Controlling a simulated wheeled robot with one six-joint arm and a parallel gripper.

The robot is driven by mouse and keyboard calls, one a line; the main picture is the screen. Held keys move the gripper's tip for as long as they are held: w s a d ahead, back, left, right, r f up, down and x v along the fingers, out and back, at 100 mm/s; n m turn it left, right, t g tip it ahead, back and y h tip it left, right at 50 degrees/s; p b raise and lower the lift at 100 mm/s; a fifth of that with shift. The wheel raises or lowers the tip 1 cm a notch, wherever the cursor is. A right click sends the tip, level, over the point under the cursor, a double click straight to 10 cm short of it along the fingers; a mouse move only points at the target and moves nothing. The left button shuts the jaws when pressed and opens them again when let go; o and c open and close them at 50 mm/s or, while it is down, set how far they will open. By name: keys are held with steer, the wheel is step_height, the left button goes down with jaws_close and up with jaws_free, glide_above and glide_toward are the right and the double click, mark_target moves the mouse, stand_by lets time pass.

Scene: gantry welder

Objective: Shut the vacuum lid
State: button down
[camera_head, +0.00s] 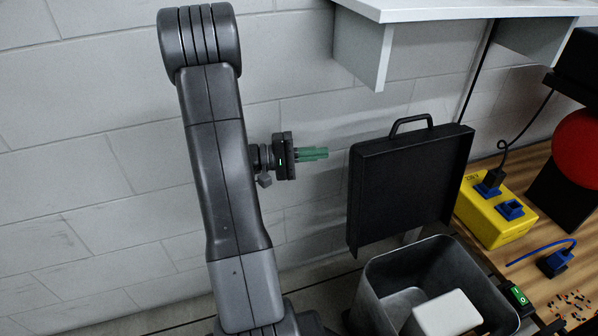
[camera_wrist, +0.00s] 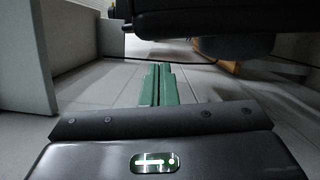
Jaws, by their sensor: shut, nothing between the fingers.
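The vacuum's black lid (camera_head: 408,190) stands open, nearly upright, behind the grey vacuum bin (camera_head: 378,290) in the head view. A black loop handle (camera_head: 410,120) sits on the lid's top edge. The bin is open on top and a white block (camera_head: 447,315) shows inside it. My gripper (camera_head: 318,153) is to the left of the lid at about its upper half, apart from it in the picture. Its green fingers are shut and empty. They also show in the wrist view (camera_wrist: 158,82), with a dark body, likely the lid, above them to the right.
A white shelf (camera_head: 460,10) with a bracket (camera_head: 362,50) hangs above the lid. To the right, a wooden bench (camera_head: 535,225) carries a yellow box (camera_head: 495,215), blue plugs and a cable. A green switch (camera_head: 519,295) sits beside the bin. A block wall stands behind.

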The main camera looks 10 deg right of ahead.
steer(key=d, duration=0.7)
steer(key=shift+s+r+b, duration=0.2)
steer(key=shift+s+b, duration=0.2)
steer(key=shift+b, duration=0.05)
